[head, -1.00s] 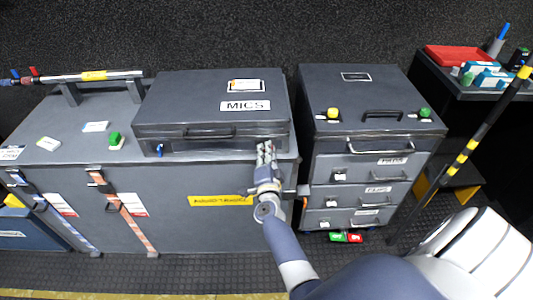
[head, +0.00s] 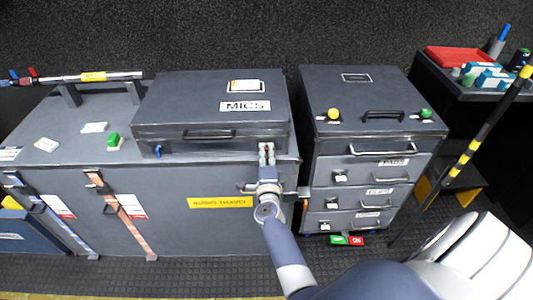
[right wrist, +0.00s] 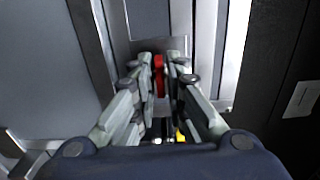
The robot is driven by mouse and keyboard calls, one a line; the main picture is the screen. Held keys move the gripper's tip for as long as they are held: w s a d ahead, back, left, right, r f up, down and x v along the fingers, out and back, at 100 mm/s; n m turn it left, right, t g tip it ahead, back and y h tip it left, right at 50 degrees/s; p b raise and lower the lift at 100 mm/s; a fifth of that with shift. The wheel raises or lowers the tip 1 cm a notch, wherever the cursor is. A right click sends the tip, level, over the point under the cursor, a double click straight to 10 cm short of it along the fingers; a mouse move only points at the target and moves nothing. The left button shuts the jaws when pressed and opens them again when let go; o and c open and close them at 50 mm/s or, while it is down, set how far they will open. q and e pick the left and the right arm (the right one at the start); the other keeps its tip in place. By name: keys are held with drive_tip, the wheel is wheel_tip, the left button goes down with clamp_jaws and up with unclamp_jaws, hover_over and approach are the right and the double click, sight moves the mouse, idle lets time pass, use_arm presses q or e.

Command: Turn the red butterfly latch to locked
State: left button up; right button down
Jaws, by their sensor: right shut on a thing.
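The red butterfly latch (right wrist: 159,74) shows in the right wrist view as a narrow red strip between my fingertips. It is on the front of the MICS case (head: 170,128), near its right end. My right gripper (head: 267,150) is at that spot in the head view, and it also shows in the right wrist view (right wrist: 160,68). Its fingers are shut on the red latch and cover most of it, so its exact angle is hard to tell. A blue latch (head: 158,151) sits on the left part of the case front. My left gripper is not in view.
The case rests on a large grey trunk (head: 60,190) with a green-topped item (head: 113,141) on its lid. A drawer cabinet (head: 335,90) with yellow and green knobs stands close on the right. A striped pole (head: 460,160) leans further right.

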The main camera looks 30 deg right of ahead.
drive_tip(key=shift+a+f, duration=0.1)
drive_tip(key=c, duration=1.8)
unclamp_jaws()
drive_tip(key=shift+o, duration=0.2)
drive_tip(key=v, duration=0.8)
drive_tip(key=shift+a, duration=0.15)
drive_tip(key=shift+f, duration=0.1)
drive_tip(key=x, duration=0.8)
